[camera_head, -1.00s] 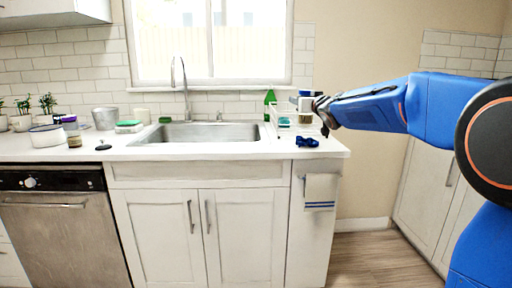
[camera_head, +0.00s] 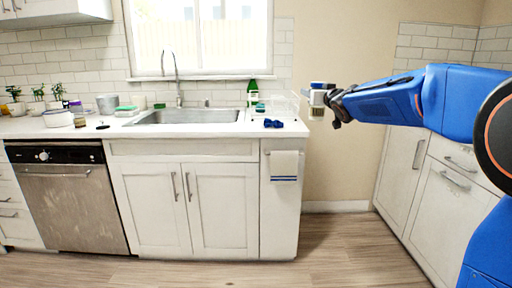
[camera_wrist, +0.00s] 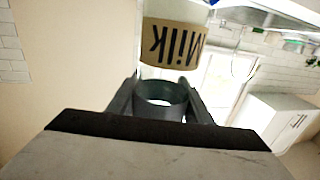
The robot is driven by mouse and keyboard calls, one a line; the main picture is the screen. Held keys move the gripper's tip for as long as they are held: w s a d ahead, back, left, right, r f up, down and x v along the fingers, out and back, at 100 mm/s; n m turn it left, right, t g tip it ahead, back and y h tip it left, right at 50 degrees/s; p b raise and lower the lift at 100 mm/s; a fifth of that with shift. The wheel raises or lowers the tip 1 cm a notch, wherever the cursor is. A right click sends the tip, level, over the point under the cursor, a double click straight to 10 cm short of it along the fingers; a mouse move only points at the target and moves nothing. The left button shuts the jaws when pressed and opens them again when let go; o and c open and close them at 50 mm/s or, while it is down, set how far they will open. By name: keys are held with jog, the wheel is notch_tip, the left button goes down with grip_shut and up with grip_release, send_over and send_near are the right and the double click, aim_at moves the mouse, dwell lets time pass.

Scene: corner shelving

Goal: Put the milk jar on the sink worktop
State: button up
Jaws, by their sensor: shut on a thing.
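The head view shows the jar roughly upright in the air, just right of the worktop's right end.
A dish rack (camera_head: 283,105), a green bottle (camera_head: 252,92) and a dark blue item (camera_head: 273,124) occupy the worktop's right end. A towel (camera_head: 284,166) hangs below. A strip of worktop in front of the sink is clear. Cabinets (camera_head: 440,190) stand at right.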

jog(key=s+d+f+h, duration=0.1)
jog(key=s+d+f, duration=0.1)
jog(key=f, duration=2.1)
jog(key=s+d+f+m+h, duration=0.1)
jog(key=s+f, duration=0.3)
jog(key=f, duration=2)
jog(key=s+d+f+m+h, duration=0.1)
jog(key=s+d+f, duration=0.2)
jog(key=f, duration=2)
jog(key=shift+s+d+f, duration=0.3)
jog(key=shift+s+d, duration=0.05)
jog(key=shift+s, duration=0.2)
